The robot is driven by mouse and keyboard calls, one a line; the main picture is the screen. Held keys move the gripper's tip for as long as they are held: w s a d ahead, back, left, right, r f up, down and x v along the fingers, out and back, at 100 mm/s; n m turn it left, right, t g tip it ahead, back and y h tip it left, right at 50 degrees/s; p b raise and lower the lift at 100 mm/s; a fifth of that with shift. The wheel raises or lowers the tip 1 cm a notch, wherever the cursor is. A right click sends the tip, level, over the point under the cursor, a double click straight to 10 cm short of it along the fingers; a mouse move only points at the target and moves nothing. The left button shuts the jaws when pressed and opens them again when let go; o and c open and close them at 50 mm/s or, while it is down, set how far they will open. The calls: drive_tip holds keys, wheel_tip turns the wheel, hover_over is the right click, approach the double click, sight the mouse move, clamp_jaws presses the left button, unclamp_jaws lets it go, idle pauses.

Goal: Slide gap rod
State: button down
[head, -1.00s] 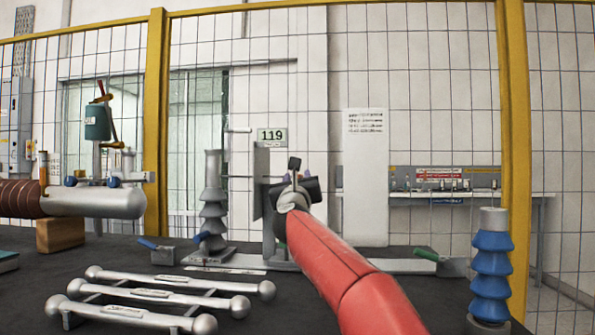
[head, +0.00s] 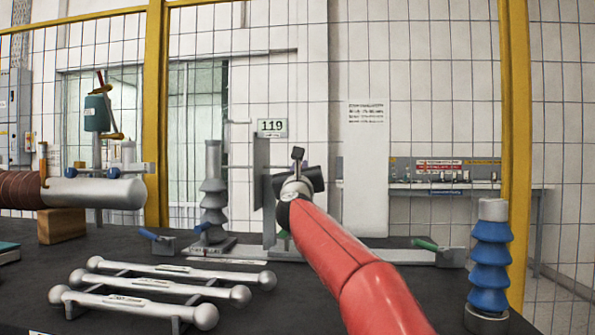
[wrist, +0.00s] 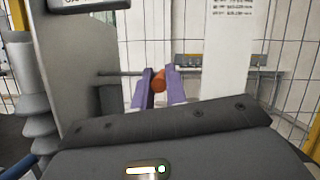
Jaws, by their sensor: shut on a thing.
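In the wrist view, my gripper's two purple fingers (wrist: 159,90) are closed around a small round orange-brown end of the gap rod (wrist: 159,79). A thin grey length beside the fingers runs left to an upright grey plate (wrist: 75,60); it seems to be the same rod, but the background shelf makes this hard to tell. In the head view, the upright plate (head: 262,190) stands on a flat base bar (head: 385,255). My red arm and black wrist hide the fingers and the rod there.
A grey ribbed insulator (head: 213,195) stands left of the plate. Several grey ball-ended bars (head: 150,284) lie at the front left. A blue ribbed insulator (head: 490,262) stands at right. Blue (head: 148,234) and green (head: 424,244) handles flank the base bar.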

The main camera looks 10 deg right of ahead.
drive_tip(key=s+d+b, duration=0.3)
drive_tip(key=d, duration=0.7)
drive_tip(key=shift+s+d+b, duration=0.25)
drive_tip(key=shift+b, duration=0.05)
drive_tip(key=c, duration=1.4)
unclamp_jaws()
drive_tip(key=b+v, duration=0.5)
drive_tip(key=v, duration=0.2)
drive_tip(key=shift+s+f, duration=0.2)
drive_tip(key=shift+s, duration=0.15)
